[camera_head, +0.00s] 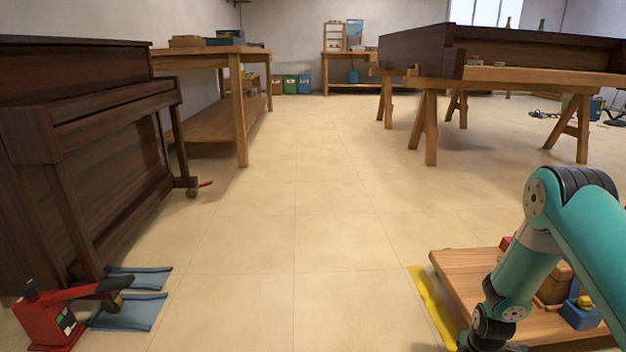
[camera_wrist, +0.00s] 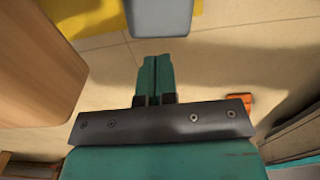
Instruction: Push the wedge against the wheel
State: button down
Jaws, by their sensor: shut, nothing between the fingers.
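In the wrist view my gripper (camera_wrist: 153,62) is shut, its two teal fingers together with nothing between them. A small orange-red piece (camera_wrist: 240,103) lies on the floor to its right, apart from the fingers; it may be the wedge, but its shape is unclear. In the head view the dark upright piano (camera_head: 100,150) stands at the left. One small wheel (camera_head: 192,194) shows under its far leg, with a red piece (camera_head: 205,184) beside it. Another wheel (camera_head: 115,305) is at the near leg, partly hidden.
A red jack (camera_head: 48,315) stands by the near wheel, with blue cloths (camera_head: 130,312) around it. The middle floor is clear. A workbench (camera_head: 240,110) stands behind the piano.

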jog(key=shift+f+b, duration=0.8)
jog(key=shift+f, duration=0.85)
jog(key=shift+d+r, duration=0.15)
jog(key=shift+a+r+p, duration=0.1)
jog(key=shift+a+p, duration=0.2)
jog(key=shift+p, duration=0.2)
notch_tip(320, 180, up, 10)
jog(key=p, duration=0.9)
